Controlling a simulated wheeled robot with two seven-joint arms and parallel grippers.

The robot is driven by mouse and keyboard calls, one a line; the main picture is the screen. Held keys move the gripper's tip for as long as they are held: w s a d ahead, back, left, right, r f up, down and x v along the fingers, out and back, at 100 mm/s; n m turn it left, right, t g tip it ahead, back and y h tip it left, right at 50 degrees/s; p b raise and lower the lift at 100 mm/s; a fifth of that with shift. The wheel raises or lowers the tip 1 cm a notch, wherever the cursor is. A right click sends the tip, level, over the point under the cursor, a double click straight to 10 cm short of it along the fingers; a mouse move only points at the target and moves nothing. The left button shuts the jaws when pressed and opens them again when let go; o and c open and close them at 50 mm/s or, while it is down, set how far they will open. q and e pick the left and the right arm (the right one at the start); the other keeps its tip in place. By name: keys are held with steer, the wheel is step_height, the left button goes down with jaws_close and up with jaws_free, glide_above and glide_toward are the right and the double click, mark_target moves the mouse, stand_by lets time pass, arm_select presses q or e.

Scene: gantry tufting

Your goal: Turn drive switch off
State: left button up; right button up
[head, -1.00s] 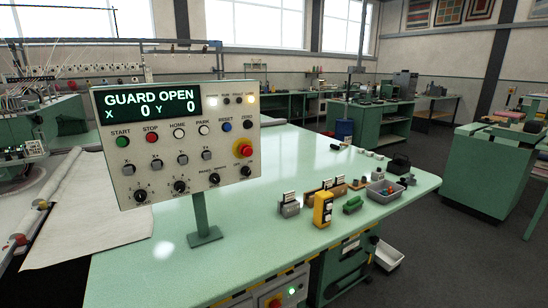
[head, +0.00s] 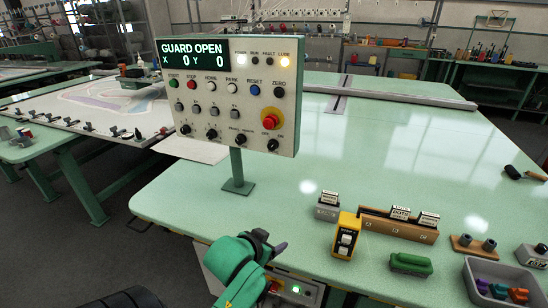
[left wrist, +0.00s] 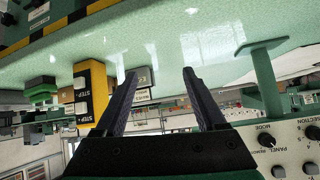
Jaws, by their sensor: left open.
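The control panel (head: 235,92) stands on a green post on the table, its display reading GUARD OPEN. A black knob (head: 272,145) at its lower right has small OFF and ON marks. Its pointer and any drive label are too small to read. A cabinet face (head: 313,291) under the table edge carries a green light, partly hidden by my arm. My left gripper (head: 272,246) is open and empty at the table's front edge, below and apart from the panel. In the left wrist view, its fingers (left wrist: 160,74) are apart; the panel's MODE knob (left wrist: 266,139) shows at right.
A yellow STEP pendant (head: 346,237), a wooden card holder (head: 397,227), a green brush-like block (head: 410,264) and a grey bin (head: 478,268) stand along the front edge, right of my gripper. A white frame table (head: 90,110) stands left.

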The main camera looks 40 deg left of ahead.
arm_select(q)
steer(key=w+a+r+n+t+y, duration=0.25)
steer(key=a+r+t, duration=0.25)
steer(key=a+r, duration=0.3)
steer(key=t+y, duration=0.1)
steer(key=t, duration=0.1)
glide_toward(271, 148)
steer(key=p+x, duration=0.3)
steer(key=x, duration=0.6)
arm_select(e)
steer(key=r, duration=0.3)
steer(key=shift+s+a, duration=0.1)
steer(key=shift+a, duration=0.15)
arm_select(q)
jaws_close()
steer(key=shift+n, duration=0.25)
